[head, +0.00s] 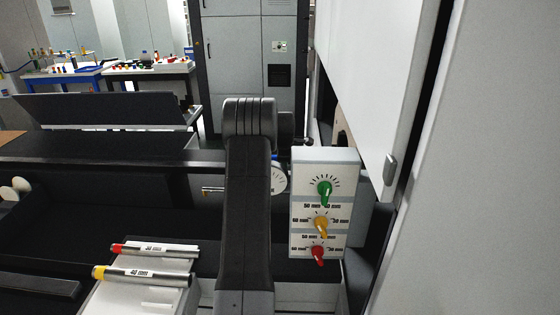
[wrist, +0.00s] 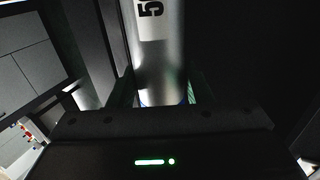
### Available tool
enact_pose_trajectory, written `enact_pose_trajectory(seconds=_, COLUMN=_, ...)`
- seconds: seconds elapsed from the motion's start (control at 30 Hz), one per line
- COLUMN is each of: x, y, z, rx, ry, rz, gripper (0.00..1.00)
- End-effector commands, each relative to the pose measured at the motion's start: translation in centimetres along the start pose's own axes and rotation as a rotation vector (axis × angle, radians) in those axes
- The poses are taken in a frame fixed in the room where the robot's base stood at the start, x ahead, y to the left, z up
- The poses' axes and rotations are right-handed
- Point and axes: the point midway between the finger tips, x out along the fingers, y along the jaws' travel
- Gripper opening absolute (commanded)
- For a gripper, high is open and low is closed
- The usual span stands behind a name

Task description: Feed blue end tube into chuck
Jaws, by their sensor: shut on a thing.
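A silver tube (wrist: 158,58) with a white label, its visible text starting with "5", stands out from my gripper (wrist: 165,100) in the wrist view. My gripper is shut on this tube. A little blue shows at the tube's near end, close to the jaws. In the head view my dark arm hides the gripper and most of the tube. A short metal rod (head: 213,189) shows left of the arm; I cannot tell whether it belongs to the tube. The chuck is not clearly visible in either view.
A control box (head: 300,232) with green, yellow and red knobs stands right of my arm, beside a large light machine panel (head: 375,75). A red-ended tube (head: 155,248) and a yellow-ended tube (head: 145,274) lie on a light rack at lower left. Benches stand behind.

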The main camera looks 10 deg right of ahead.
Motion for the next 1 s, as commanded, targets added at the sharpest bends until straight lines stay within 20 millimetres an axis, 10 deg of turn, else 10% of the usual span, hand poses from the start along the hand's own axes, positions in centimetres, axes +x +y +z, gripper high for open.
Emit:
enact_pose_trajectory(seconds=0.93, x=0.0, y=0.1, z=2.9, rx=0.001, ry=0.000, rz=0.001, gripper=0.11)
enact_pose_trajectory(seconds=0.97, x=0.0, y=0.1, z=2.9, rx=0.001, ry=0.000, rz=0.001, gripper=0.49)
enact_pose_trajectory(seconds=1.0, x=0.0, y=0.1, z=2.9, rx=0.001, ry=0.000, rz=0.001, gripper=0.57)
